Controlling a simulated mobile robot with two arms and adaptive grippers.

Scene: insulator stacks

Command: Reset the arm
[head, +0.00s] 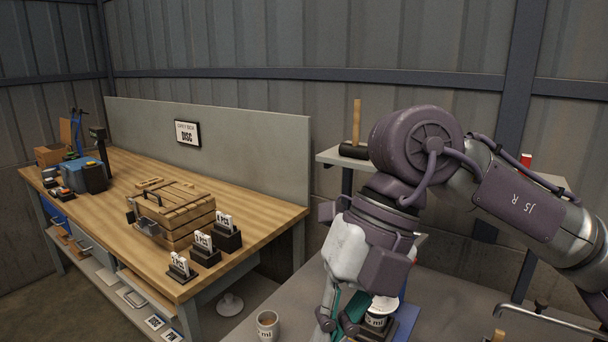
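My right arm (520,205), marked "JS R", reaches in from the right and bends down over a grey table. My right gripper (338,324) points down at the bottom edge of the head view, and its fingertips are cut off or hidden. A white cup-like piece (377,318) with dark lettering stands on a dark base just right of the gripper's fingers. I cannot tell whether the fingers touch it. My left arm and gripper are not in view.
A wooden workbench (120,200) at left holds a slatted wooden crate (172,214), several number-card stands (203,247) and a blue box (75,175). A mug (267,326) stands on the grey table. A hammer (356,135) stands on a shelf behind my arm.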

